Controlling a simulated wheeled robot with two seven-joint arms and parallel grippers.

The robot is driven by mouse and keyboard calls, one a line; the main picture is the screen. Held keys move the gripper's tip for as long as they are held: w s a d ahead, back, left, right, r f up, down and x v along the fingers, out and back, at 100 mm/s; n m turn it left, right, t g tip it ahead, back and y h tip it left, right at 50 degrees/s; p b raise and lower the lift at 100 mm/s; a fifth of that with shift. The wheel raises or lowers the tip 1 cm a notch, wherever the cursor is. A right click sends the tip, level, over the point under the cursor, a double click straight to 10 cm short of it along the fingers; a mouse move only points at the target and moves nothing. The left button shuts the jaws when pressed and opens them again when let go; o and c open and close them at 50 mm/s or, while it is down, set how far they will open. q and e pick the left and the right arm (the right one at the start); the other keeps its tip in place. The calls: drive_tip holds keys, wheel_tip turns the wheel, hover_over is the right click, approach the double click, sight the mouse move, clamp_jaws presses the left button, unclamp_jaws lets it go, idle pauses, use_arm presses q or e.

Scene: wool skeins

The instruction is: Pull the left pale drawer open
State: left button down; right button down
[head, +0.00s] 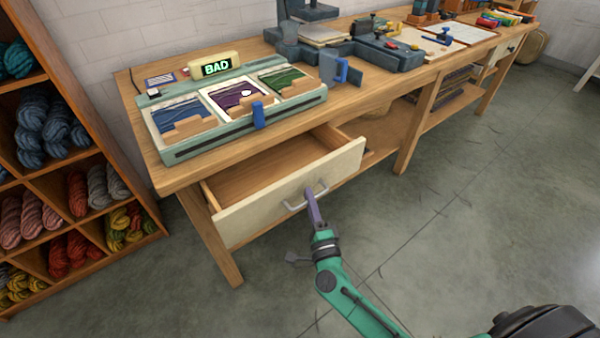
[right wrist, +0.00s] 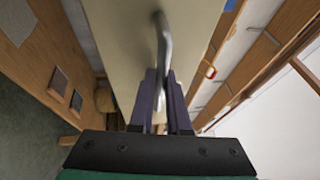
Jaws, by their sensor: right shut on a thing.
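The left pale drawer (head: 250,212) stands well out from under the wooden bench top in the head view, and the part of its inside that shows looks empty. Its grey bar handle (head: 293,206) is on the pale front. My right gripper (head: 312,195) is at the handle and shut on it. In the right wrist view the pale front (right wrist: 120,40) fills the upper middle, and the handle (right wrist: 163,45) runs down between the purple fingers of my gripper (right wrist: 160,90). My left gripper is not in view.
A wool shelf (head: 75,165) stands at left. The grey floor (head: 470,190) in front is largely clear.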

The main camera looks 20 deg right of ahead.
drive_tip(key=s+d+p, duration=0.1)
drive_tip(key=s+d, duration=0.2)
drive_tip(key=s, duration=0.5)
drive_tip(key=s+d+p, duration=0.1)
drive_tip(key=s+d, duration=0.3)
drive_tip(key=s, duration=0.5)
drive_tip(key=shift+s+p, duration=0.2)
drive_tip(key=shift+p, duration=0.2)
drive_tip(key=c, duration=1.2)
unclamp_jaws()
drive_tip(key=shift+o, duration=0.2)
drive_tip(key=s+f+b, duration=0.1)
drive_tip(key=s+f, duration=0.1)
drive_tip(key=s, duration=1.2)
drive_tip(key=shift+s+a+f+b, duration=0.2)
drive_tip(key=shift+a+f+b, duration=0.05)
drive_tip(key=shift+b, duration=0.1)
